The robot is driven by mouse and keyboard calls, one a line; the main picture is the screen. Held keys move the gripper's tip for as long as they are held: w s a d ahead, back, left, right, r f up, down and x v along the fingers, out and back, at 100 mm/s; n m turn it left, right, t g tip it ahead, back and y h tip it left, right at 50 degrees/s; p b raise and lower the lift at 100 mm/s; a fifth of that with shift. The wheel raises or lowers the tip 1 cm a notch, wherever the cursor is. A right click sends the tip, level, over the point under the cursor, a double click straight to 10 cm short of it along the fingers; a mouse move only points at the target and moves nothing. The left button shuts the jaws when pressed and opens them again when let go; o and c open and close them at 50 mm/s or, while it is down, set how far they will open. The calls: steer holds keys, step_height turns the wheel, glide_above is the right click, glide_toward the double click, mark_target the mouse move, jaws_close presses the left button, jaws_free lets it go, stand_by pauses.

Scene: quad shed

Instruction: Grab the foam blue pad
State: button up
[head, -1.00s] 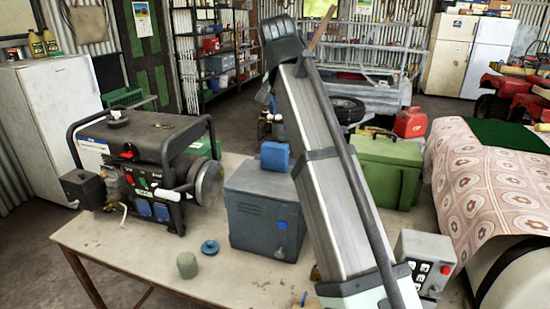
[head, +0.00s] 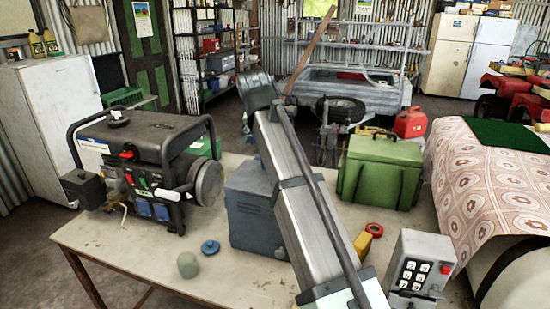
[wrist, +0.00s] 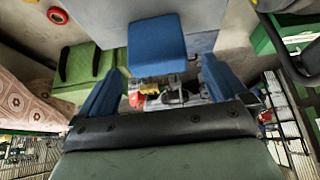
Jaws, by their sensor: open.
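The blue foam pad (wrist: 156,42) is a rounded block at the upper middle of the wrist view, against the grey metal box (wrist: 105,20). In the head view the pad is hidden behind my arm; the grey box (head: 248,210) shows there beside the arm. My gripper (wrist: 163,66) is open, with one blue finger on each side of the pad's near end in the picture. Nothing is held between the fingers. I cannot tell how much depth separates them from the pad.
A generator (head: 150,165) stands left of the grey box, and a green case (head: 380,170) stands to the right. A control box (head: 418,268), a red-yellow roll (head: 374,229), a blue disc (head: 210,247) and a grey-green cylinder (head: 187,264) are on the table (head: 130,245). The table's front left is mostly clear.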

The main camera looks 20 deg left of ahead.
steer(key=shift+d+x, duration=0.2)
steer(key=shift+x, duration=3.7)
steer(key=shift+s, duration=0.1)
steer(key=c, duration=0.8)
